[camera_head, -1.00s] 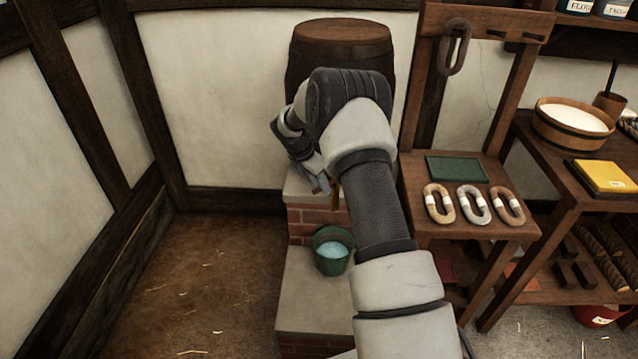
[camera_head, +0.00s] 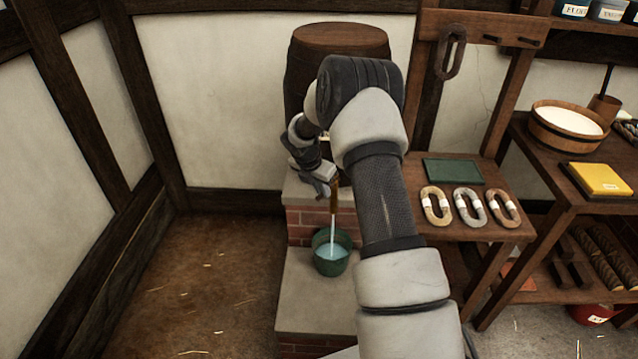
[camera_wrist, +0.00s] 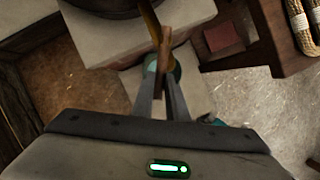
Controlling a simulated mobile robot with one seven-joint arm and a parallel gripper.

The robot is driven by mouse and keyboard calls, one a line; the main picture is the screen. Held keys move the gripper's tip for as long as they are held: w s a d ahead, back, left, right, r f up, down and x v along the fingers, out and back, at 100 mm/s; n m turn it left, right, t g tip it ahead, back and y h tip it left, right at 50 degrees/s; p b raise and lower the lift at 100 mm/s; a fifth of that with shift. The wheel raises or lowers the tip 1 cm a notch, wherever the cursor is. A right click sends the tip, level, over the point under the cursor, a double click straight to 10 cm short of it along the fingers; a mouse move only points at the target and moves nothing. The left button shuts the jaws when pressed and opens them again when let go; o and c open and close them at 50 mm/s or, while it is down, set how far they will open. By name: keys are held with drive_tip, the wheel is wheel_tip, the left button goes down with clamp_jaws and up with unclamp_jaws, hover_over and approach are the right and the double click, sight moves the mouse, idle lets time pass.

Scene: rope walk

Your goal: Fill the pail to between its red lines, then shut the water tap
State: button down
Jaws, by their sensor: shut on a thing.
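The green pail (camera_head: 331,264) stands upright on the lower stone step, with pale blue water inside. Its red lines cannot be made out from here. The brownish tap (camera_head: 335,188) is at the barrel's front, above the pail, and a thin stream of water (camera_head: 333,228) falls from it into the pail. My gripper (camera_head: 327,187) is at the tap, partly hidden by my arm. In the wrist view my gripper (camera_wrist: 164,74) is shut on the wooden tap handle (camera_wrist: 166,43). The pail's rim (camera_wrist: 177,71) shows behind the fingers there.
The wooden barrel (camera_head: 341,40) stands on the brick plinth (camera_head: 306,218) behind my arm. To the right, a wooden stand (camera_head: 430,234) carries several rope loops and a green plate (camera_head: 452,172). A bench with a tub (camera_head: 568,128) is farther right.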

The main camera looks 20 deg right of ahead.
drive_tip(key=shift+s+d+n+t+y+p, duration=0.15)
drive_tip(key=shift+s+d+n+y+p, duration=0.2)
drive_tip(key=shift+n+p, duration=0.4)
drive_tip(key=shift+s+d+n+t+y+p, duration=0.15)
drive_tip(key=shift+s+d+n+p, duration=0.2)
drive_tip(key=shift+n+p, duration=0.4)
drive_tip(key=c, duration=1.7)
unclamp_jaws()
drive_tip(key=shift+c, duration=0.2)
drive_tip(key=p+v, duration=0.2)
drive_tip(key=v, duration=1.5)
drive_tip(key=shift+s+r, duration=0.15)
drive_tip(key=shift+s, duration=0.1)
